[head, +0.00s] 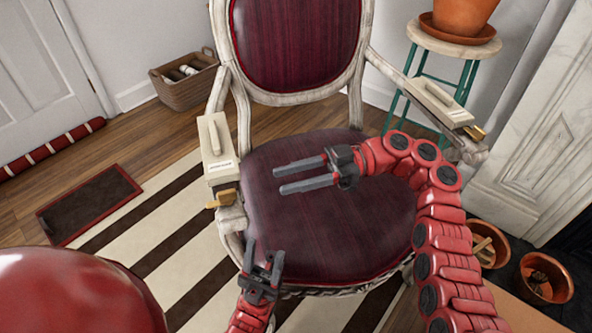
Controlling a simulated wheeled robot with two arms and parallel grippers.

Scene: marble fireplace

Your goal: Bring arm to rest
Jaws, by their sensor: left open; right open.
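My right gripper (279,179) is open and empty, its fingers pointing left over the dark red seat of the armchair (330,225). Its red arm comes up from the lower right and bends over the right side of the seat. My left gripper (264,250) is open and empty, its fingers pointing up in front of the seat's front left edge. Only a short piece of the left arm shows at the bottom. I cannot tell how far either gripper is from the seat.
Beige devices sit on the left armrest (214,138) and right armrest (437,98). A potted stool (455,46) stands behind at right. Terracotta bowls (556,278) lie by the marble fireplace (545,125). A wicker basket (170,93) stands by the wall.

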